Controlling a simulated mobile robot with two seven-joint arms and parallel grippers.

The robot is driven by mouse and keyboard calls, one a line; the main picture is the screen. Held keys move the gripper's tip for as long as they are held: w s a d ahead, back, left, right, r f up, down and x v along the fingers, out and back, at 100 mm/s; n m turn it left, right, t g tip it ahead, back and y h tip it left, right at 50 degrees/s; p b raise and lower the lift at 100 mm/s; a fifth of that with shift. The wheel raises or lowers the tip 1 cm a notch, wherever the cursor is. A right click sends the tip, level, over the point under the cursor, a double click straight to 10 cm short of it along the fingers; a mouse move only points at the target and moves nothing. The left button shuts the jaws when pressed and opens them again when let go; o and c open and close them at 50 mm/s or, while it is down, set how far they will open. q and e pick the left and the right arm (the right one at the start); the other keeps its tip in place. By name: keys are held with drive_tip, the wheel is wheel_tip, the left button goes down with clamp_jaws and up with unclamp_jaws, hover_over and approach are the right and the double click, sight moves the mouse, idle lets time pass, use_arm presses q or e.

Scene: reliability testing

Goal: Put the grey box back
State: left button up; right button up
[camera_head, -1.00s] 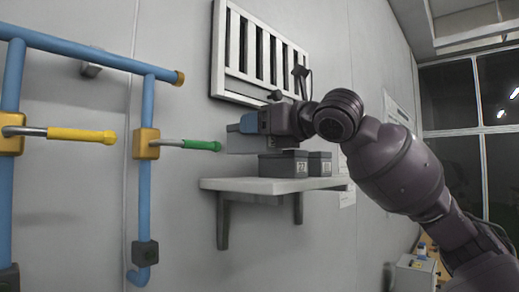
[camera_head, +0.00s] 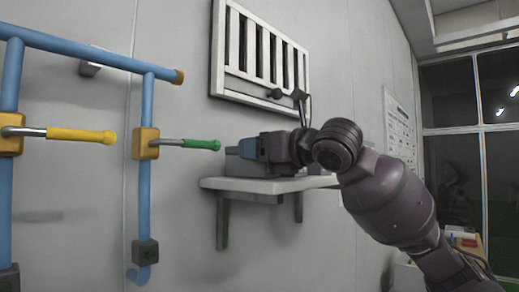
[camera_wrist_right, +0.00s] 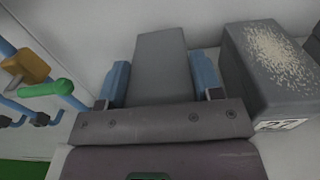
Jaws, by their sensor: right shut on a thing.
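My right gripper (camera_head: 246,149) is shut on a grey box (camera_wrist_right: 160,62). In the right wrist view the box sits between the two blue fingers. In the head view the gripper is low over the left end of the white wall shelf (camera_head: 235,185) and hides most of the box. I cannot tell whether the box touches the shelf. A second grey box (camera_wrist_right: 268,75), with a numbered label and a speckled top, stands to the right of the held one, with a gap between them. My left gripper is not in view.
Left of the shelf, blue pipes (camera_head: 147,110) carry a green-handled lever (camera_head: 200,144) and a yellow-handled lever (camera_head: 80,135). The green handle ends close to the shelf's left end. A white slatted vent (camera_head: 262,55) is on the wall above.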

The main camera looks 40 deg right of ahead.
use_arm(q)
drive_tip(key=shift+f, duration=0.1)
use_arm(e)
drive_tip(key=shift+f, duration=0.1)
drive_tip(key=o, duration=0.9)
drive_tip(key=shift+f, duration=0.1)
drive_tip(key=shift+c, duration=0.2)
drive_tip(key=o, duration=0.4)
drive_tip(key=shift+o, duration=0.2)
drive_tip(key=shift+r, duration=0.2)
use_arm(q)
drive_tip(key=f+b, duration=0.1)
drive_tip(key=b, duration=0.1)
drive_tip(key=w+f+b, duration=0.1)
drive_tip(key=b, duration=0.1)
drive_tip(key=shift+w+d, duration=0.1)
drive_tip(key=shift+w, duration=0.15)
use_arm(e)
drive_tip(key=s+d, duration=0.1)
drive_tip(key=s, duration=1.1)
